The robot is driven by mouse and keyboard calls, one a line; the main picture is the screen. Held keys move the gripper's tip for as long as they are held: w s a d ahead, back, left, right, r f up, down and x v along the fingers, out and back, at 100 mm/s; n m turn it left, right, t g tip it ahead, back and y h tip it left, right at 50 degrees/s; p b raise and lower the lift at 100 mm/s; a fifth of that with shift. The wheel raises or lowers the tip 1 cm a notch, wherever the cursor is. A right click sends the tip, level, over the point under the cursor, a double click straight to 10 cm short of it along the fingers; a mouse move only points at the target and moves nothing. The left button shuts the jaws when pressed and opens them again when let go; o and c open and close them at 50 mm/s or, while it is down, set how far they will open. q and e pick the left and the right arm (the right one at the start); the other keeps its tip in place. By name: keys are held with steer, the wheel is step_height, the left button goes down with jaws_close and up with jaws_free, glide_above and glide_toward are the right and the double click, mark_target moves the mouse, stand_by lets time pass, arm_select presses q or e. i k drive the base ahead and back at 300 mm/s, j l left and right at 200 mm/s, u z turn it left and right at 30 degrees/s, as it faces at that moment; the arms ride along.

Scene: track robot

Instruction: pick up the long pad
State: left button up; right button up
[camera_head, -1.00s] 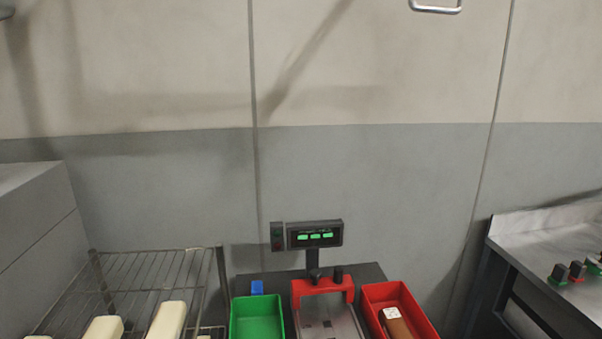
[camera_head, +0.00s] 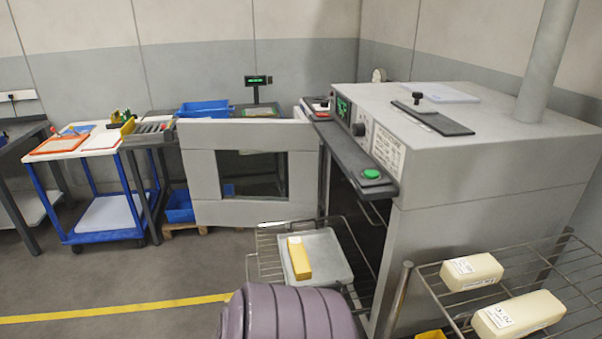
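A long flat black pad (camera_head: 432,117) with a black knob on it lies on top of the big grey oven-like machine (camera_head: 490,160). It is the thing in view that best fits the long pad, though I cannot be sure. A pale flat sheet (camera_head: 446,93) lies behind it on the same top. Neither of my grippers is in view.
The machine's windowed door (camera_head: 205,190) stands open to the left. A wire shelf in front holds a grey tray (camera_head: 330,262) with a yellow block (camera_head: 299,258). Cream blocks (camera_head: 472,271) lie on a right-hand wire rack. A grey post (camera_head: 546,65) rises at right. Floor at left is clear.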

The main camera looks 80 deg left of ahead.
mark_target(300, 261)
steer(key=u, duration=0.45)
steer(key=j+u, duration=0.1)
steer(key=u, duration=1.2)
steer(key=i+j+u, duration=0.1)
steer(key=u, duration=0.75)
steer(key=j+z, duration=0.2)
steer(key=z, duration=3.3)
steer(key=l+u, duration=0.1)
steer(key=u, duration=0.25)
steer(key=k+j+u, duration=0.2)
steer(key=u, duration=0.15)
steer(key=k+j+u, duration=0.15)
steer(key=u, duration=0.25)
steer(key=k+j+u, duration=0.1)
steer(key=j+u, duration=0.25)
